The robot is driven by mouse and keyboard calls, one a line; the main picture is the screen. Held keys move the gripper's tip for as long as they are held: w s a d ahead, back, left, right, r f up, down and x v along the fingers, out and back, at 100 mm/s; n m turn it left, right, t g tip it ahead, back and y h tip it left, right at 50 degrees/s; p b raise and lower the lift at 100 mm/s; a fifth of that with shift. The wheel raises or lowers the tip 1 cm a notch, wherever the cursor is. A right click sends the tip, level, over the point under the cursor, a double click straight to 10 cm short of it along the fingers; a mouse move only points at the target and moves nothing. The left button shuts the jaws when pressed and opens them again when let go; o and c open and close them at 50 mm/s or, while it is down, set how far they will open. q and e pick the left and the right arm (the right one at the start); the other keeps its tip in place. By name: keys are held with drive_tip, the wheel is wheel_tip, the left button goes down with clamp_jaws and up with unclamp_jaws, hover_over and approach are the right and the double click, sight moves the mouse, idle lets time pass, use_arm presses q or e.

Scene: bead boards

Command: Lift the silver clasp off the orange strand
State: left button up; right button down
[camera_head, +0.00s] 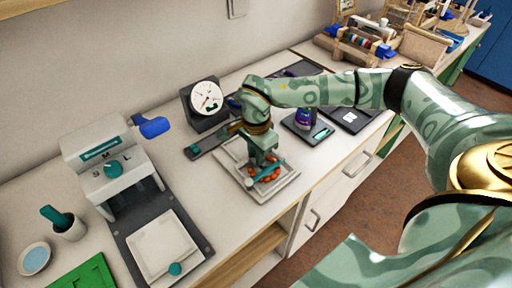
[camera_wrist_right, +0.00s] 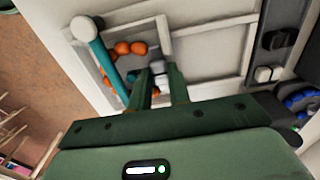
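A white tray (camera_head: 284,190) on the counter holds several orange beads (camera_head: 268,175). In the right wrist view the orange beads (camera_wrist_right: 123,48) lie in one compartment, partly hidden by a teal rod (camera_wrist_right: 102,58) with a white ball end. My right gripper (camera_head: 262,160) points down over the tray, right at the beads. In the right wrist view its two fingers (camera_wrist_right: 161,75) stand apart. A small silver-grey piece (camera_wrist_right: 157,67), likely the clasp, shows in the gap between the fingertips. I cannot tell whether the fingers touch it. My left gripper is not in view.
Left of the tray stand a white device with a teal knob (camera_head: 112,170), a dial gauge (camera_head: 207,97) and a grey board with a white panel (camera_head: 162,247). Dark trays (camera_head: 352,116) with small items lie to the right. The counter's front edge is close to the tray.

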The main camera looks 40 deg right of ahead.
drive_tip(key=shift+r+p, duration=0.55)
drive_tip(key=shift+r, duration=0.05)
idle(0.7)
drive_tip(key=shift+r+p, duration=2.1)
drive_tip(key=shift+r, duration=0.3)
